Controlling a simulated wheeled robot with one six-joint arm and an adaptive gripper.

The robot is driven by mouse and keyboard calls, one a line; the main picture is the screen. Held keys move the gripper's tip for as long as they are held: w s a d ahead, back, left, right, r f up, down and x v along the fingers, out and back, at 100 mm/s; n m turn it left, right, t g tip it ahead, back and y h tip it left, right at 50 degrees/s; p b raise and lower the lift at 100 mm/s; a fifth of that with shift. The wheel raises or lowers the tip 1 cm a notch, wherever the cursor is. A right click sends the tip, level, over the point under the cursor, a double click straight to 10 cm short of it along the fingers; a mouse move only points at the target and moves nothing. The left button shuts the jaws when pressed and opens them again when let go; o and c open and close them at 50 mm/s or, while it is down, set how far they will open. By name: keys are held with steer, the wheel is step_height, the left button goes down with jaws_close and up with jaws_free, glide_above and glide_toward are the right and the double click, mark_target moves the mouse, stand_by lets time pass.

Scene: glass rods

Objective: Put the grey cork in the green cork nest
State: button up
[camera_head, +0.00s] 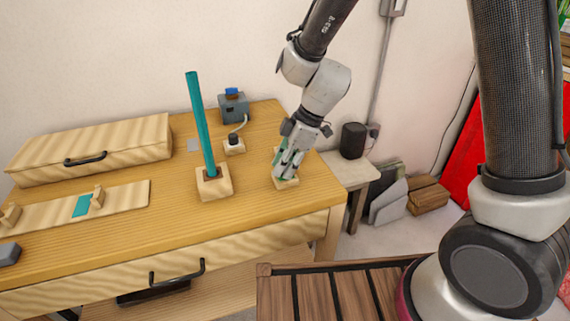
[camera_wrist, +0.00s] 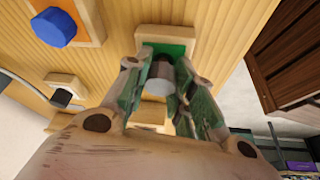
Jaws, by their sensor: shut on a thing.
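The grey cork (camera_wrist: 161,72) is between the fingertips of my gripper (camera_wrist: 160,88) in the wrist view. My gripper is shut on it. The green cork nest (camera_wrist: 184,49), a pale wooden block with a green top, lies right beyond the cork in that view. The cork overlaps the nest's middle, and I cannot tell how far it sits in the hole. In the head view my gripper (camera_head: 289,163) points down over the nest (camera_head: 288,184), near the table's right end. The fingers hide the cork there.
A tall teal rod (camera_head: 203,122) stands in a wooden base (camera_head: 214,186) left of my gripper. A small block with a black knob (camera_head: 233,143) and a grey box (camera_head: 233,107) stand behind. A wooden case (camera_head: 95,148) and slotted board (camera_head: 125,196) lie farther left.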

steer(key=shift+s+f, duration=0.15)
steer(key=shift+s, duration=0.1)
steer(key=shift+w+r, duration=0.1)
steer(key=shift+r, duration=0.5)
steer(key=shift+w+r, duration=0.1)
steer(key=shift+w, duration=0.05)
stand_by(0.4)
steer(key=shift+f, duration=0.55)
steer(key=shift+d+f, duration=0.1)
steer(key=shift+f, duration=0.25)
steer(key=shift+r, duration=0.3)
stand_by(0.3)
steer(key=shift+r, duration=0.5)
stand_by(0.4)
